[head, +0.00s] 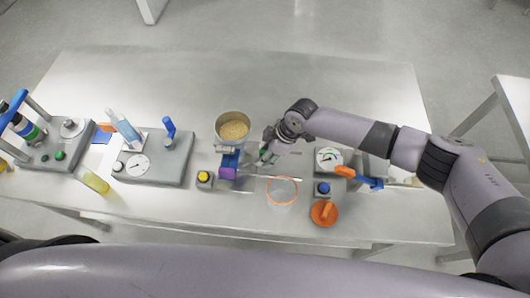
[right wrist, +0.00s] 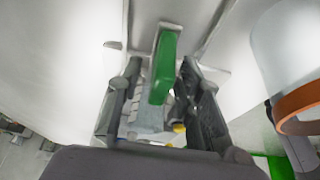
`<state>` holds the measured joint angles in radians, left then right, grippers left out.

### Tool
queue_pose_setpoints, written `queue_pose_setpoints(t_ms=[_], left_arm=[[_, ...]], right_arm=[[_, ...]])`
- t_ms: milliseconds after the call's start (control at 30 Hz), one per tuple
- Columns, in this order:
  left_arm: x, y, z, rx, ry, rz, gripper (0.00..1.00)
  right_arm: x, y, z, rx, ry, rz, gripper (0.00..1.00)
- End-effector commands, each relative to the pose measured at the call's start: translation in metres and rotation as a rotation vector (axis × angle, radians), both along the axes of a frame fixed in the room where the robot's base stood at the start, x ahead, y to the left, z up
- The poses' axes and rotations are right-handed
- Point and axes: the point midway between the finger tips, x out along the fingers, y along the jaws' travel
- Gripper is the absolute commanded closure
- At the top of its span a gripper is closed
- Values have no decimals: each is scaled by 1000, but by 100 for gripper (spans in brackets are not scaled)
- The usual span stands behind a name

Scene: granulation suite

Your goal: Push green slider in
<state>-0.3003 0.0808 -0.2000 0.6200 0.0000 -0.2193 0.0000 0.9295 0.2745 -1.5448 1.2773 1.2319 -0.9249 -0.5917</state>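The green slider (right wrist: 163,68) shows in the right wrist view as an upright green tab, between the two fingers of my right gripper (right wrist: 160,75). The fingers stand apart, with a gap visible on each side of the tab. In the head view my right gripper (head: 270,148) is over the middle of the table, just right of the bowl of grain. A small bit of green (head: 263,154) shows at its fingertips there; the rest of the slider is hidden by the gripper. My left gripper is not in view.
A bowl of grain (head: 233,128), a yellow button box (head: 205,179), an orange-rimmed clear container (head: 282,191), a blue button box (head: 322,188) and an orange-handled disc (head: 323,213) stand close around. Grey devices (head: 158,160) fill the left. The table's back (head: 240,75) is clear.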

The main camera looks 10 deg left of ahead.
Motion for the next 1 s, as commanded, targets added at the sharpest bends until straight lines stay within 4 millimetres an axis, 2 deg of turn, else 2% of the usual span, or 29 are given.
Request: queue_pose_setpoints(t_ms=[167, 500, 633, 800, 1000], left_arm=[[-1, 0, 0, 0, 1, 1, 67], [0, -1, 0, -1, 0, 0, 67], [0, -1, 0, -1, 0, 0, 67], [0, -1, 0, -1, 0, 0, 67], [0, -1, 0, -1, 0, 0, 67]], right_arm=[[1, -5, 12, 0, -1, 1, 67], [1, -32, 76, 2, -2, -1, 67], [1, -40, 96, 2, -2, 0, 67], [0, -45, 109, 1, -1, 0, 67], [0, -46, 111, 1, 0, 1, 67]])
